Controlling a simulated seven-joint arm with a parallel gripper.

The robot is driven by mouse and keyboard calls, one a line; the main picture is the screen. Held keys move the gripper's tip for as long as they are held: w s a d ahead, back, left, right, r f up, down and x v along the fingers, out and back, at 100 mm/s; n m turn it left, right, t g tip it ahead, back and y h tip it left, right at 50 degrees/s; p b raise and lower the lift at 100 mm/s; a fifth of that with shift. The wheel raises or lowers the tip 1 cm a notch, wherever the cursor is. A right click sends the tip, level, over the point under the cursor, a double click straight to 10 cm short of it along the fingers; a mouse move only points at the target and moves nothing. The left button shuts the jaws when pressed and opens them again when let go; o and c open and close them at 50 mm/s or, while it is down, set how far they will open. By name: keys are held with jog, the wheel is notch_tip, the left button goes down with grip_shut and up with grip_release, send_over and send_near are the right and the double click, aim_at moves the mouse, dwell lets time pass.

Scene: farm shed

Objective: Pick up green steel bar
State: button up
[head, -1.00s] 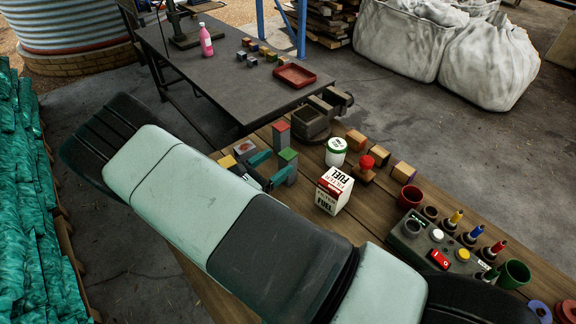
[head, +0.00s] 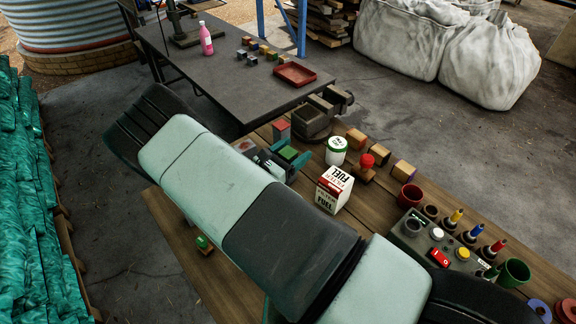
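The green steel bar is a grey upright block with a green top (head: 288,153), on the wooden bench left of the white cup. My gripper (head: 289,157) is at the bar, with its teal fingers beside the green top, one on the far left side and one on the near right side. The bar's lower part is mostly hidden by my gripper. I cannot tell whether the fingers press on it or only stand around it.
A red-topped grey bar (head: 281,130) stands close behind. A small green-topped object (head: 203,243) lies nearer, left of my arm.

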jog(key=c, duration=1.1)
